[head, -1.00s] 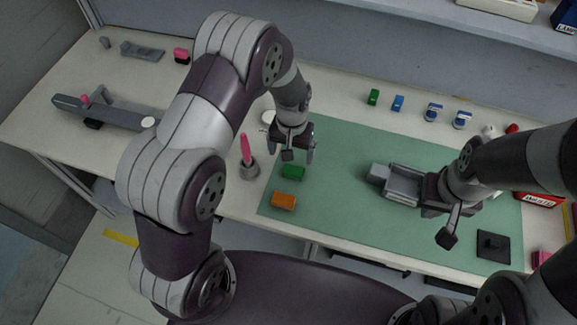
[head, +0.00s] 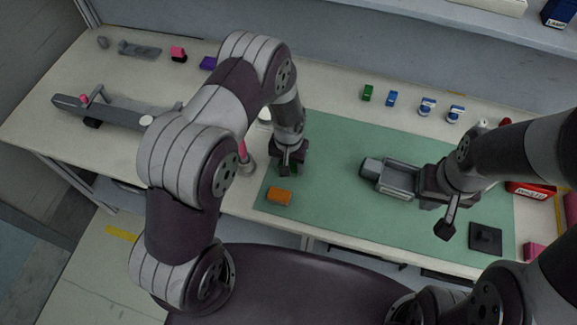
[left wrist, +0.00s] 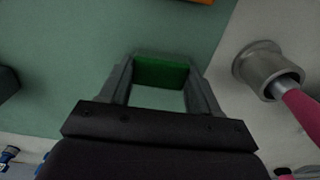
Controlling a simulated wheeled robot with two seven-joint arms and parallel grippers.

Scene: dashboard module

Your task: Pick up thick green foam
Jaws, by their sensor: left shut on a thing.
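The thick green foam is a small green block. In the left wrist view the foam (left wrist: 161,73) lies between the two fingertips of my left gripper (left wrist: 160,78), which is shut on it. In the head view my left gripper (head: 289,165) is low over the left part of the green mat and hides most of the foam. I cannot tell whether the foam is off the mat. My right gripper (head: 420,183) is at the right of the mat, at the end of a grey device (head: 390,178); its fingers are not clear.
An orange block (head: 278,196) lies just in front of my left gripper. A grey holder with a pink-handled tool (left wrist: 262,68) stands close beside it. A black plate (head: 486,238) is at right. Small green and blue blocks stand behind the mat (head: 330,215), whose middle front is clear.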

